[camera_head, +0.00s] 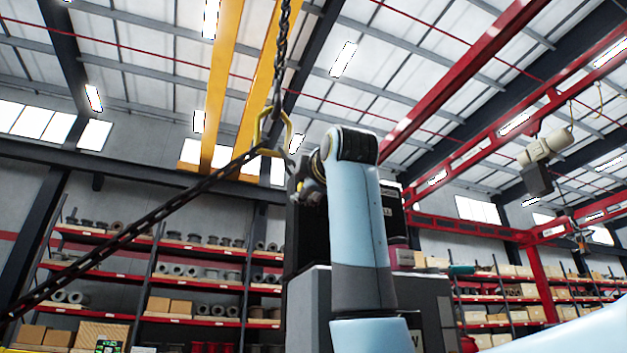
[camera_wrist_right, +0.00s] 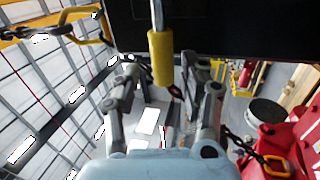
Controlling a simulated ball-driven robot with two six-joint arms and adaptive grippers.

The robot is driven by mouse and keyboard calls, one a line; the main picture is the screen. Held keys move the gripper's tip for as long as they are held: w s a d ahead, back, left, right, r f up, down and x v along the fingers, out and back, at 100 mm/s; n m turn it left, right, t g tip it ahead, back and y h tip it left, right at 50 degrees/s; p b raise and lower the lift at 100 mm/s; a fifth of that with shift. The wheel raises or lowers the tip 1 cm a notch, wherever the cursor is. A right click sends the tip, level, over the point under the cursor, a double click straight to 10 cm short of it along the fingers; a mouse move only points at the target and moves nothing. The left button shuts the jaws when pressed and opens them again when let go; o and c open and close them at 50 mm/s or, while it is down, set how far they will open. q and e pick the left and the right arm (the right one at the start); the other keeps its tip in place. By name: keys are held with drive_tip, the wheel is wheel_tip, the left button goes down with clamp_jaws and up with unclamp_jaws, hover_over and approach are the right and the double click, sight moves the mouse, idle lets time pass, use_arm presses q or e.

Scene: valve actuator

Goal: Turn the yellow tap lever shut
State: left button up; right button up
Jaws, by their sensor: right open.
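In the right wrist view the yellow-sleeved tap lever (camera_wrist_right: 161,58) hangs from a metal rod in front of a dark box. My right gripper (camera_wrist_right: 163,82) is open, with one finger on each side of the lever. I see a gap on both sides, and no clear contact. In the head view my light blue right arm reaches up to the dark box (camera_head: 305,235), and my right gripper (camera_head: 312,168) is mostly hidden behind the wrist. A small yellow bit shows beside it, too small to identify. The valve body is not clearly visible. My left gripper is out of view.
A chain (camera_head: 277,60) hangs down to a yellow hook (camera_head: 273,132) just left of my right wrist. A second dark chain (camera_head: 130,232) slants down left from it. Shelves (camera_head: 200,280) with spools and boxes stand behind. A hoist (camera_head: 546,147) hangs at right.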

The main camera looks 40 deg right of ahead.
drive_tip(key=v, duration=1)
drive_tip(key=shift+s+f, duration=0.1)
drive_tip(key=shift+f, duration=0.1)
